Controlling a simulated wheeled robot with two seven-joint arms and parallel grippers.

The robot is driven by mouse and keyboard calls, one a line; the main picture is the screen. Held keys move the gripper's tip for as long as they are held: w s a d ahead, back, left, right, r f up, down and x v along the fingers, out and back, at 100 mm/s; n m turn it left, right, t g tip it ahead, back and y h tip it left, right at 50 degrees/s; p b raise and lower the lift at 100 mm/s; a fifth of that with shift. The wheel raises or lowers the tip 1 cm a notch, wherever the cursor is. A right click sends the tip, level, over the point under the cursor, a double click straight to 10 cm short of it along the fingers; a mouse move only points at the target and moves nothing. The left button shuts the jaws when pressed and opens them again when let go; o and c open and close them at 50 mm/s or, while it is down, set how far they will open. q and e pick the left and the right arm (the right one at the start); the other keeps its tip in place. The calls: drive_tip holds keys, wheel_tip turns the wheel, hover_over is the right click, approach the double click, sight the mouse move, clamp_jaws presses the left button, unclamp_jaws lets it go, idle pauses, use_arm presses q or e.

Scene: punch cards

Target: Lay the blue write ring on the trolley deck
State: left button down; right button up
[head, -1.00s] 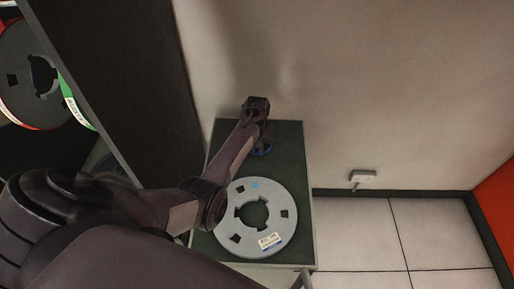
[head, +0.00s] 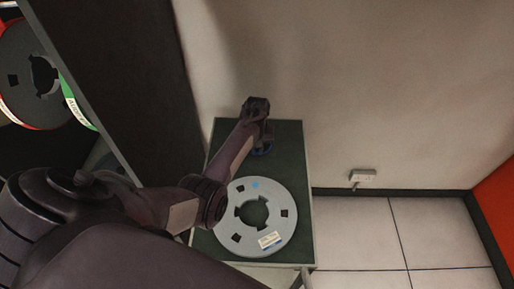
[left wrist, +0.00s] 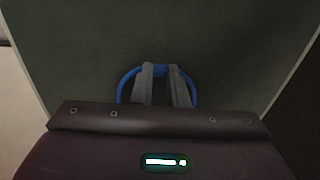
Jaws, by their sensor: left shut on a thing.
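The blue write ring (left wrist: 122,88) is between the fingers of my left gripper (left wrist: 166,72) in the left wrist view. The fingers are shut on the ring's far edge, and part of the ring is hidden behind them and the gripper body. The ring is over the far part of the dark green trolley deck (head: 287,150). I cannot tell whether it touches the deck. My right gripper is out of view.
A grey tape reel (head: 281,193) with a white label lies flat on the near part of the deck. A pale wall rises behind the trolley, with a dark cabinet panel (head: 115,80) at left. More reels (head: 30,80) show at far left. Tiled floor lies at right.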

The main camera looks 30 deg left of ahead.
use_arm(q)
drive_tip(key=shift+f, duration=0.25)
drive_tip(key=c, duration=1.3)
unclamp_jaws()
drive_tip(key=shift+c, duration=0.2)
drive_tip(key=shift+c, duration=0.5)
drive_tip(key=shift+c, duration=0.6)
wheel_tip(320, 180, up, 7)
drive_tip(key=p, duration=0.7)
